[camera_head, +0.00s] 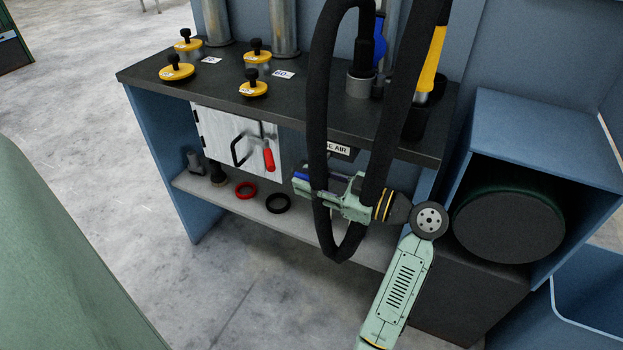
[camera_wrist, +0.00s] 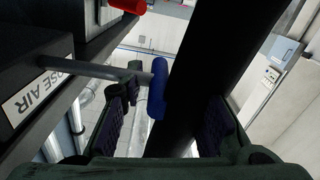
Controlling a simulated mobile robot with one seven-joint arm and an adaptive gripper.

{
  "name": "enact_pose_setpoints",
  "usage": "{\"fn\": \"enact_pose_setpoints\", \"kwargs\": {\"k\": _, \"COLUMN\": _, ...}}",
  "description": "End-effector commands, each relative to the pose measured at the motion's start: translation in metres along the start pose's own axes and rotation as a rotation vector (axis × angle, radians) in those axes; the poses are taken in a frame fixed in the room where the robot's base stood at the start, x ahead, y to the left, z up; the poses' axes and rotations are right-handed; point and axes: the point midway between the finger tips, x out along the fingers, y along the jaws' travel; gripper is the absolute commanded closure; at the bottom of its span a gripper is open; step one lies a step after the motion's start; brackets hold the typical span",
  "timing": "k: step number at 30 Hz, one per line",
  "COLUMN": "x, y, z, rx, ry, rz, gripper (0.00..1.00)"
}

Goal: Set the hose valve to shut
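The hose valve's lever, a grey rod with a blue grip (camera_wrist: 158,88), sticks out from the bench front beside a white "HOSE AIR" label (camera_wrist: 38,92). In the head view a blue piece (camera_head: 308,176) shows at my fingertips, partly hidden. My gripper (camera_head: 312,188) is in front of the bench, below the label. In the wrist view my gripper (camera_wrist: 168,115) has its fingers spread, with the blue grip between or just beyond them. The left finger is close to the rod; I cannot tell whether they touch.
A black hose (camera_head: 320,110) hangs in a loop across my gripper, and it runs close by the right finger in the wrist view (camera_wrist: 225,55). A white cabinet (camera_head: 215,135) with a red-handled lever (camera_head: 268,158) is left. Rings lie on the lower shelf (camera_head: 310,222).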

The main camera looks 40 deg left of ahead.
Motion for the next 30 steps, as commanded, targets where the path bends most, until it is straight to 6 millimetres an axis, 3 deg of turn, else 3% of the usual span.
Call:
{"fn": "enact_pose_setpoints", "kwargs": {"k": 11, "x": -0.0002, "y": -0.0001, "z": -0.0001, "rx": 0.0, "ry": 0.0, "rz": 0.0, "gripper": 0.99}}
{"fn": "enact_pose_setpoints", "kwargs": {"k": 30, "x": -0.0003, "y": 0.0006, "z": 0.0008, "rx": 0.0, "ry": 0.0, "rz": -0.001, "gripper": 1.0}}
